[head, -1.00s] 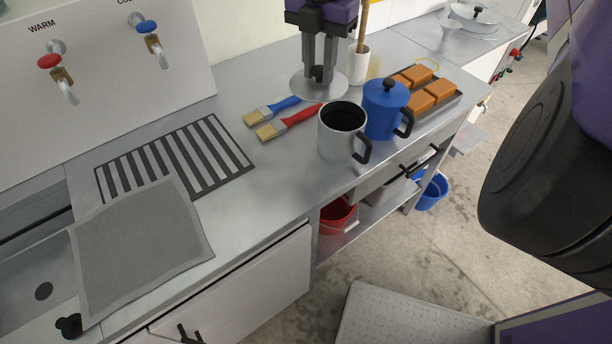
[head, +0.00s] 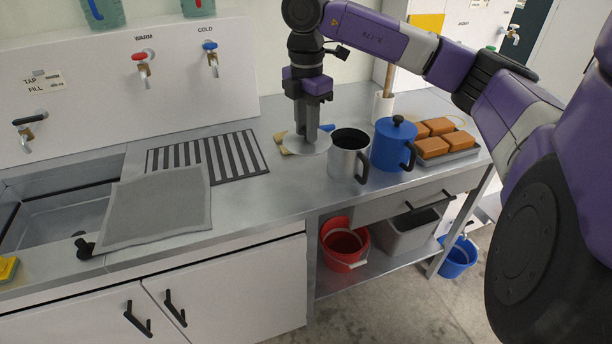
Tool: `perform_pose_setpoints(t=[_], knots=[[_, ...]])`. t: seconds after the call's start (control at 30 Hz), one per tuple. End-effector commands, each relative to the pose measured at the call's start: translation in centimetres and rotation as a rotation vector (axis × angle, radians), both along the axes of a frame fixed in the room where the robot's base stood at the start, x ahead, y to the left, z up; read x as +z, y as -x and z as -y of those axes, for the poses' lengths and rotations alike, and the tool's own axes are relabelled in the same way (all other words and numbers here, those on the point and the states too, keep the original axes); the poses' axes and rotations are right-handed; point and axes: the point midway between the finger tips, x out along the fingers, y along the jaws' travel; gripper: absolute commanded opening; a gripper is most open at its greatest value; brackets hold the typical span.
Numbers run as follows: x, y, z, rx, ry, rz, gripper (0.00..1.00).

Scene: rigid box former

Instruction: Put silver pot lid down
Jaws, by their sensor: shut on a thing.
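The silver pot lid (head: 295,146) is a flat, round, pale metal disc just below my gripper (head: 307,138). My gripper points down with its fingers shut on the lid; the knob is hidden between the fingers. The lid is low over the counter and covers parts of the brushes; I cannot tell whether it touches them or the counter. The silver pot (head: 342,158) stands upright and uncovered just right of the lid, its dark inside showing and its black handle at the right.
A blue lidded pot (head: 391,148) stands right of the silver pot, near a tray of orange blocks (head: 433,146). A white holder (head: 383,108) stands behind. A striped mat (head: 240,157) and grey cloth (head: 156,206) lie left. Bare counter (head: 262,195) lies in front of the lid.

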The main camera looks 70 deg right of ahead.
Motion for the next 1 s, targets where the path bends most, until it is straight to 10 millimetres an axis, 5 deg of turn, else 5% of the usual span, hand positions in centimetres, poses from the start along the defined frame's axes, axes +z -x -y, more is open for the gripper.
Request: perform_pose_setpoints(t=[0.3,1.0], knots=[[-7.3,0.0,-0.1,0.001,-0.004,0.000,0.00],[-13.4,0.0,0.0,0.002,0.001,0.002,0.00]])
